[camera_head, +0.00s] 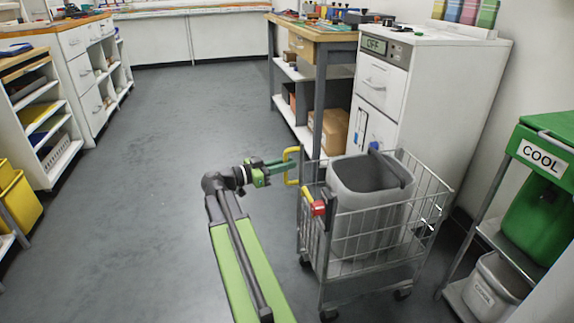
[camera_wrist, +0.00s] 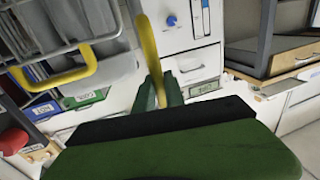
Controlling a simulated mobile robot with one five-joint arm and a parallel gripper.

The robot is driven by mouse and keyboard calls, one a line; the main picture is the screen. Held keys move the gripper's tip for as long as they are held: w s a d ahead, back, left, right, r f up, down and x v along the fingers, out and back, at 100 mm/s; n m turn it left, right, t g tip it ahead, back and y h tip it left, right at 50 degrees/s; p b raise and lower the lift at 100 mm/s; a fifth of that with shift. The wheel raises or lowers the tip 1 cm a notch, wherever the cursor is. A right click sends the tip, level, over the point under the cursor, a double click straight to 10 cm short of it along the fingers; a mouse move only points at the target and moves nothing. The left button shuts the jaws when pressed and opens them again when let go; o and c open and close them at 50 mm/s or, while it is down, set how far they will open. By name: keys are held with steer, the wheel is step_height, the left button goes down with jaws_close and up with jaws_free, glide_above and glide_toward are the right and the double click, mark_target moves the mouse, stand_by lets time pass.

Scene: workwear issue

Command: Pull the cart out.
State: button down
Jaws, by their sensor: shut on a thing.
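The cart (camera_head: 340,238) is a wire basket on a grey frame with small casters, standing on the floor right of my arm. It has a yellow handle (camera_head: 291,166) on its left side and holds a grey bin (camera_head: 369,190). My gripper (camera_head: 284,163), green and black, is shut on the yellow handle at the cart's upper left. In the wrist view the yellow bar (camera_wrist: 150,55) runs down between the jaws (camera_wrist: 165,95). The lower part of the bar is hidden by the gripper body.
A white cabinet (camera_head: 433,80) with an "OFF" display and a workbench (camera_head: 318,37) stand close behind the cart. A green "COOL" stand (camera_head: 541,153) is at the right. White shelves (camera_head: 42,118) and a yellow bin (camera_head: 18,198) are at the left. The floor (camera_head: 150,150) between is clear.

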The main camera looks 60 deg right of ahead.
steer(key=shift+s+d, duration=0.15)
steer(key=shift+s, duration=0.1)
steer(key=c, duration=1.4)
jaws_free()
steer(key=shift+w, duration=0.1)
steer(key=v, duration=1.7)
steer(key=shift+w, duration=0.1)
